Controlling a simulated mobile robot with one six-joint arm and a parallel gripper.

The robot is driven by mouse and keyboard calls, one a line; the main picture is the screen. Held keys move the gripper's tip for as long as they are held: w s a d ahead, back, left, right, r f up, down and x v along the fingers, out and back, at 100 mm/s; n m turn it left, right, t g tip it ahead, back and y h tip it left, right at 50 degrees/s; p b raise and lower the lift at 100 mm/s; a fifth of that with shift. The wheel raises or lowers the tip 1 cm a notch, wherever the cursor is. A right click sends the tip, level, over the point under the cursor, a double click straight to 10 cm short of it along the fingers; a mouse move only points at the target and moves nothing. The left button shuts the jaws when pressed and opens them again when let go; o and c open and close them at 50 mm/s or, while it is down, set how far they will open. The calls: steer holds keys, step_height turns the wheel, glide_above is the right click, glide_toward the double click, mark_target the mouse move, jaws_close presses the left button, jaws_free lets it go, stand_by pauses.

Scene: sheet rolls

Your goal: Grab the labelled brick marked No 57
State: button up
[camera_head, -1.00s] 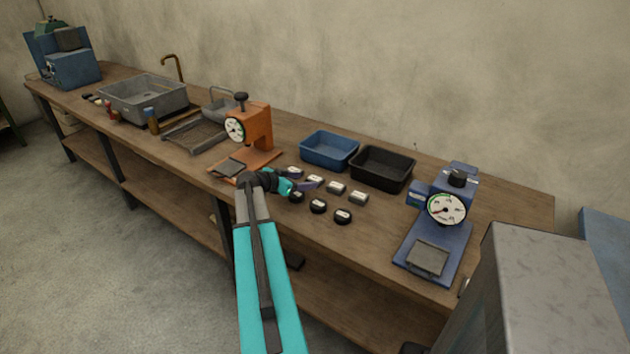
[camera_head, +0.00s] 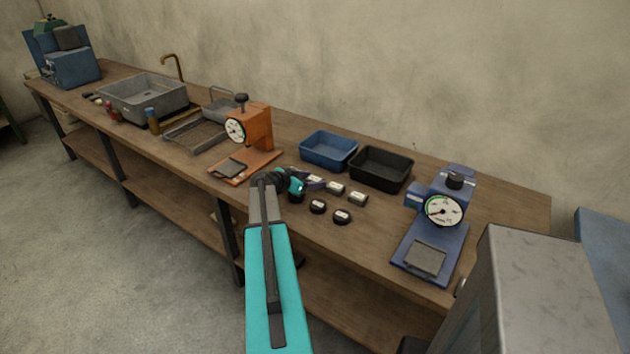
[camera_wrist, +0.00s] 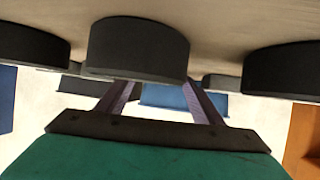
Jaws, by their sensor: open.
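Small labelled bricks with pale tops stand in a row on the bench in the head view, among them a middle one (camera_head: 335,188) and a right one (camera_head: 357,198). Their numbers are too small to read, so I cannot tell which is No 57. In the wrist view, the fingers (camera_wrist: 160,91) are apart; a large dark round piece (camera_wrist: 138,50) blocks much of the view.
A blue bin (camera_head: 329,145) and a black bin (camera_head: 382,158) stand behind the bricks. An orange dial scale (camera_head: 256,130) is left, a blue dial scale (camera_head: 445,225) right. A grey box (camera_head: 545,290) is at near right. Bench front between the round pieces and blue scale is clear.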

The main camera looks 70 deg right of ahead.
stand_by(0.3)
steer(key=c, duration=0.9)
steer(key=shift+r, duration=0.2)
steer(key=shift+r+b, duration=0.55)
steer(key=shift+r, duration=0.25)
steer(key=shift+a+r+b, duration=0.4)
steer(key=shift+r+b, duration=0.05)
steer(key=shift+r, duration=0.3)
steer(key=w+a+b, duration=0.1)
steer(key=a, duration=0.4)
steer(key=w+a+r+b, duration=0.1)
steer(key=a, duration=0.4)
steer(key=w+a+b, duration=0.1)
steer(key=a+b, duration=0.1)
steer(key=a, duration=0.3)
steer(key=shift+r, duration=0.25)
